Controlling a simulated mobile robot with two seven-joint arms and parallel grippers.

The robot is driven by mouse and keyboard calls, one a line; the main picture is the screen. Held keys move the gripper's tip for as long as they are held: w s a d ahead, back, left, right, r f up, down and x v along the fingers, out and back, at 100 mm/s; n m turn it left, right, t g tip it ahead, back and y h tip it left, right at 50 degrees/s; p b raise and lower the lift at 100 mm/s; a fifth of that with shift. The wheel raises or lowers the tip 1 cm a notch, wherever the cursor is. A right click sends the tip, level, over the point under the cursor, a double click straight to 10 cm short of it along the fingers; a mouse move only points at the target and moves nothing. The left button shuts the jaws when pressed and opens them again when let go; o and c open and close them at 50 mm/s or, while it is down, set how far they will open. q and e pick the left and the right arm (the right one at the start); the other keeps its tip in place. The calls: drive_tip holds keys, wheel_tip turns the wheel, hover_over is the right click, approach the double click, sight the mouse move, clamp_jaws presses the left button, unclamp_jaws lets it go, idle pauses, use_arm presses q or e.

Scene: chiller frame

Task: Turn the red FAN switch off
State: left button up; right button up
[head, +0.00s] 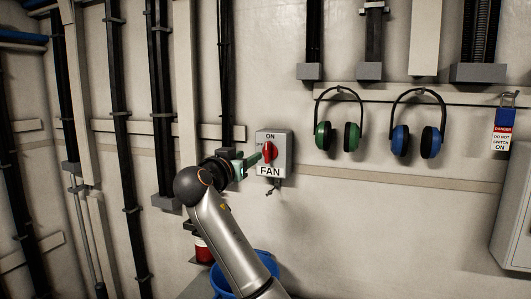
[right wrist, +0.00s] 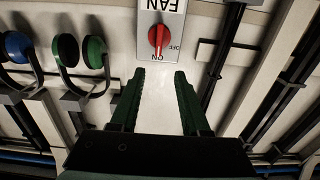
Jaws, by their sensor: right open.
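The red FAN switch (head: 269,152) is a rotary handle on a grey wall box (head: 284,142). ON is printed above it, OFF to its left and FAN below. The handle stands upright, in line with the ON mark. In the right wrist view the scene is upside down, and the red handle (right wrist: 157,38) lines up with ON there too. My right gripper (head: 251,160) is just left of the handle in the head view. In the wrist view its green fingers (right wrist: 160,74) are spread and empty, with the handle beyond the tips. My left gripper is not in view.
Green earmuffs (head: 338,136) and blue earmuffs (head: 416,141) hang to the right of the box. A blue padlock with a danger tag (head: 503,128) hangs farther right. Dark vertical conduits (head: 160,100) run on the left. A blue bucket (head: 222,283) stands below, partly behind my arm.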

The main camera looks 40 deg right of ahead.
sight(266, 145)
drive_tip(key=x, duration=0.4)
drive_tip(key=p+x, duration=0.1)
drive_tip(key=x, duration=0.2)
drive_tip(key=p+x, duration=0.1)
drive_tip(key=x, duration=0.3)
drive_tip(key=shift+d+r, duration=0.35)
drive_tip(key=shift+d, duration=0.05)
drive_tip(key=shift+w+d+f+p, duration=0.1)
drive_tip(key=shift+w+d+p, duration=0.1)
drive_tip(key=shift+d+p, duration=0.2)
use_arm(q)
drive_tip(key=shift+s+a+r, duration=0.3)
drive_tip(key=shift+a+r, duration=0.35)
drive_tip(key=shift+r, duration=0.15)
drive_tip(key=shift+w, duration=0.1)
use_arm(e)
clamp_jaws()
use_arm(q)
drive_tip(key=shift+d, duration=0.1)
